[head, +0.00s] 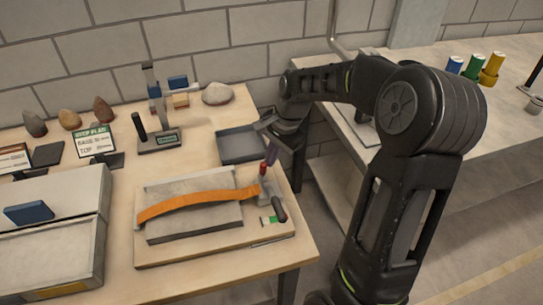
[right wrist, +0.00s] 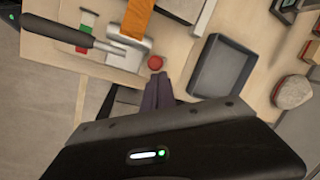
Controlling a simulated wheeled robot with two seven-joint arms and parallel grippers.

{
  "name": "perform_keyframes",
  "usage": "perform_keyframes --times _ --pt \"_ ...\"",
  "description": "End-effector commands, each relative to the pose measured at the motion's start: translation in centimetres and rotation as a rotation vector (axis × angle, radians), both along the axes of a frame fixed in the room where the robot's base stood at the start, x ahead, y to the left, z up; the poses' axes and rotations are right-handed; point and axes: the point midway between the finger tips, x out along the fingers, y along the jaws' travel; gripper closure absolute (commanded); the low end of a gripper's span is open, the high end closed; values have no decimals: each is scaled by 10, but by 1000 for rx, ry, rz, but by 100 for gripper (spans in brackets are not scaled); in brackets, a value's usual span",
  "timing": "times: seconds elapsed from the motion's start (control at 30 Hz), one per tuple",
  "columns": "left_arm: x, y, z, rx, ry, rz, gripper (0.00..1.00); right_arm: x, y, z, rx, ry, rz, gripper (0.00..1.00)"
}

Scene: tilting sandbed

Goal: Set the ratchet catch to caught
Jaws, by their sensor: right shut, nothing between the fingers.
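The ratchet (head: 264,189) is a small metal mount at the right end of the orange strap (head: 195,204) on the wooden board. A red knob (head: 263,168) stands on it, and a black-handled lever (head: 280,210) points toward the front right. The right wrist view shows the knob (right wrist: 155,63), the lever (right wrist: 55,30) and a green, white and red strip (right wrist: 87,27) beside them. My right gripper (head: 271,152) is shut and empty, its fingertips (right wrist: 157,78) right by the knob. I cannot tell whether they touch it. My left gripper is out of view.
A grey tray (head: 238,146) lies behind the ratchet. A sandbed (head: 190,222) lies under the strap. A gauge stand (head: 160,140), stones (head: 217,93) and a sign card (head: 95,141) stand at the back. A grey box (head: 50,240) fills the left front.

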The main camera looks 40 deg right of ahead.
Motion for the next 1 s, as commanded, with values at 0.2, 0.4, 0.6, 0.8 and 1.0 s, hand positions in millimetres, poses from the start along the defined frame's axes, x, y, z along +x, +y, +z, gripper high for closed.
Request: perform_keyframes --times 0.2,0.4,0.6,0.8,1.0 --pt "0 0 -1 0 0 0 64 -3 5 -2 1 1 3 100" --pt "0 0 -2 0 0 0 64 -9 13 -5 4 4 4 100" --pt "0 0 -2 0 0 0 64 -10 15 -6 8 10 7 100" --pt "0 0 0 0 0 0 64 -7 16 -6 11 12 9 100" --pt "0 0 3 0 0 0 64 2 13 -6 11 10 11 100"
